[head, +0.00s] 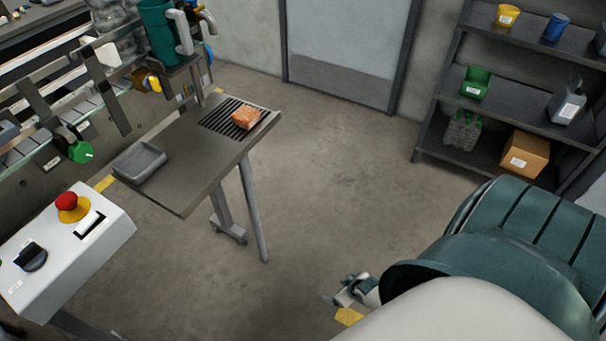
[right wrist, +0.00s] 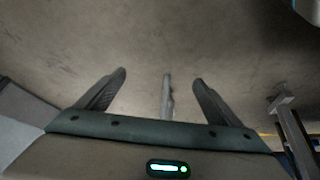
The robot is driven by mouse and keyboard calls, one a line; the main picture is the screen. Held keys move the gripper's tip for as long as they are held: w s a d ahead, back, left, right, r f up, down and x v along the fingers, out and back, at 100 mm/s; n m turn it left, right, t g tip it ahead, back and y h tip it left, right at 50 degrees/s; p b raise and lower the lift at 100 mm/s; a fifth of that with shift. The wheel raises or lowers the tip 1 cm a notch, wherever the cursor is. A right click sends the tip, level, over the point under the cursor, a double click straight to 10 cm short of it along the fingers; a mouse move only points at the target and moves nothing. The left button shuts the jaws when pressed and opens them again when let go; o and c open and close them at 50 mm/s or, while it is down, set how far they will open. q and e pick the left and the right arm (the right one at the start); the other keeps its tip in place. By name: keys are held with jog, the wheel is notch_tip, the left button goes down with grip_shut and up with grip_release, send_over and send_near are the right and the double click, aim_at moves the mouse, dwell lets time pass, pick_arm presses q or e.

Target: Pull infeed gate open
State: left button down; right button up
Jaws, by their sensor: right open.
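The labeller's infeed line (head: 62,100) runs along the upper left of the head view, with metal rails, flat bars and a green knob (head: 81,152). I cannot tell for sure which of these parts is the infeed gate. My right gripper (head: 352,291) is low over the floor at the bottom middle, well apart from the machine. In the right wrist view its two fingers (right wrist: 160,77) are spread and hold nothing. A thin grey piece shows between them, and I cannot tell what it is. My left gripper is out of sight.
A metal side table (head: 190,165) holds a grey tray (head: 139,161) and an orange block (head: 245,117). A white control box (head: 66,250) with a red button (head: 66,201) stands at the left. Shelving (head: 497,57) is at the right. The middle floor is clear.

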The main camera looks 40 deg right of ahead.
jog(key=s+a+f+n+g, duration=0.1)
jog(key=s+a+f, duration=0.2)
jog(key=s, duration=0.6)
jog(key=s+a+f+g, duration=0.2)
jog(key=s+a+f, duration=0.2)
jog(key=s+a, duration=0.3)
jog(key=s+a+f+n+g, duration=0.1)
jog(key=s+a+f, duration=0.2)
jog(key=s, duration=0.8)
jog(key=a, duration=0.2)
jog(key=shift+a+f+n+g+y, duration=0.3)
jog(key=shift+a+f+g, duration=0.05)
jog(key=shift+a+g, duration=0.05)
jog(key=shift+c, duration=0.4)
